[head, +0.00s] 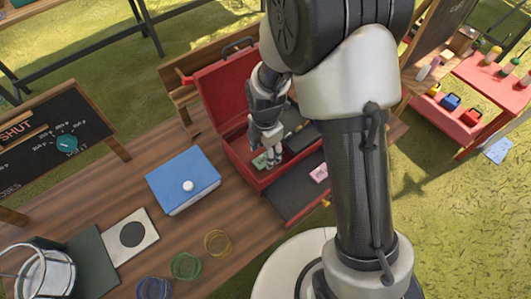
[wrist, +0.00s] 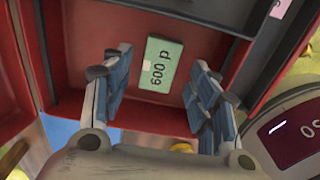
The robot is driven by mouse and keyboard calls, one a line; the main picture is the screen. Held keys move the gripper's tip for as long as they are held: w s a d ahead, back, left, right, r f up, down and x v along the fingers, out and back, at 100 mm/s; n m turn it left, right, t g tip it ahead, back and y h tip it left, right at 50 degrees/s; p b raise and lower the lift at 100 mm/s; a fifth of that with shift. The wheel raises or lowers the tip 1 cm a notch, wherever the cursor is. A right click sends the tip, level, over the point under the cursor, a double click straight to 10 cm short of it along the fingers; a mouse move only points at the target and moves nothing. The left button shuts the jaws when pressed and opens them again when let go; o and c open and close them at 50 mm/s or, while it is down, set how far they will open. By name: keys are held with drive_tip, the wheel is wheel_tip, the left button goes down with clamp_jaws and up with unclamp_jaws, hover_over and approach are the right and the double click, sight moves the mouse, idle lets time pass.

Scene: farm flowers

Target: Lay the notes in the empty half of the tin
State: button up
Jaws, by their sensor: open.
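The red tin (head: 235,150) stands open on the wooden table, its lid tipped back. A green banknote bundle (head: 261,161) lies flat on the red floor of one compartment. In the wrist view the green bundle (wrist: 162,64), marked 600, lies between and beyond my fingers, with no visible grip on it. My gripper (head: 267,157) points down into the tin; its spread fingers show in the wrist view (wrist: 158,68). A pink note (head: 319,172) lies on a dark surface at the tin's right; part of it shows at the wrist view's top edge (wrist: 281,7).
The tin's walls and a dark divider (wrist: 222,18) stand close around my fingers. A blue box (head: 183,178) with a white knob stands left of the tin. Coloured rings (head: 186,266) and a metal bucket (head: 45,272) are nearer the front. My arm hides part of the tin's right side.

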wheel_tip(320, 180, up, 9)
drive_tip(key=p, duration=0.2)
wheel_tip(320, 180, up, 10)
drive_tip(key=m+t, duration=0.1)
drive_tip(key=m, duration=0.5)
hover_over(265, 159)
drive_tip(key=s+d, duration=0.2)
drive_tip(key=d, duration=0.2)
drive_tip(key=s+d+r+m+t, duration=0.1)
drive_tip(key=s+d+r+m, duration=0.2)
drive_tip(key=s+r+m, duration=0.2)
drive_tip(key=s+d+r+m+t, duration=0.2)
drive_tip(key=s+d+r+m, duration=0.2)
drive_tip(key=s+m, duration=0.7)
wheel_tip(265, 159, up, 2)
drive_tip(key=m, duration=0.2)
drive_tip(key=shift+d+r+m+t, duration=0.2)
drive_tip(key=shift+m+t, duration=0.1)
drive_tip(key=shift+m, duration=0.1)
